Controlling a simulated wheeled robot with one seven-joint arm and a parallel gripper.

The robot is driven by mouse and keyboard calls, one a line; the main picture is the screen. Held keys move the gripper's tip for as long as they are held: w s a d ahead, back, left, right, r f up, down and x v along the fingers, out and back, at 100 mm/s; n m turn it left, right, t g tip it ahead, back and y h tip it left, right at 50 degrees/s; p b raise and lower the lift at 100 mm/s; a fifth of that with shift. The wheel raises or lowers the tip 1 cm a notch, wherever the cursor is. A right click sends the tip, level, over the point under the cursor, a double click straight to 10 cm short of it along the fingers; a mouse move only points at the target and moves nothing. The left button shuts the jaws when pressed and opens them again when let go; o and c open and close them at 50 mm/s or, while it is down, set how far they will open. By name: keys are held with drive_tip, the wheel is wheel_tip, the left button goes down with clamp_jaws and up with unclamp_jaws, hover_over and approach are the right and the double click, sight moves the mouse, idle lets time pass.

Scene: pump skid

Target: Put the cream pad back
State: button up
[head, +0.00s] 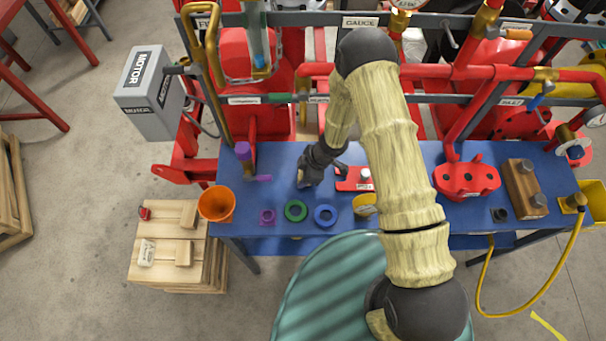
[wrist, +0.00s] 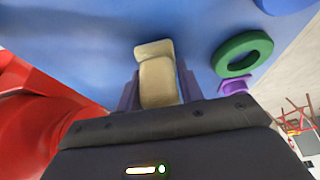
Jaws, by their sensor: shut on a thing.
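The cream pad (wrist: 157,82) shows in the wrist view as a pale block with a wider end, between the two dark fingers of my gripper (wrist: 158,90). My gripper is shut on it. In the head view my gripper (head: 308,182) points down over the blue bench (head: 400,153), behind the green ring (head: 296,211) and left of a red plate with a white knob (head: 355,180). The pad is hidden there by the gripper. I cannot tell whether the pad touches the bench.
A purple piece (head: 267,216), a blue ring (head: 326,216) and a yellow tin (head: 364,204) line the front edge. An orange cup (head: 216,203) stands at the left corner. A purple-handled valve (head: 244,152) rises behind it. Red pipes (head: 430,72) run behind the bench.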

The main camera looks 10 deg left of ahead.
drive_tip(key=shift+f, duration=0.2)
drive_tip(key=o, duration=1)
drive_tip(key=shift+r, duration=0.1)
drive_tip(key=v, duration=1.2)
drive_tip(key=shift+r, duration=0.1)
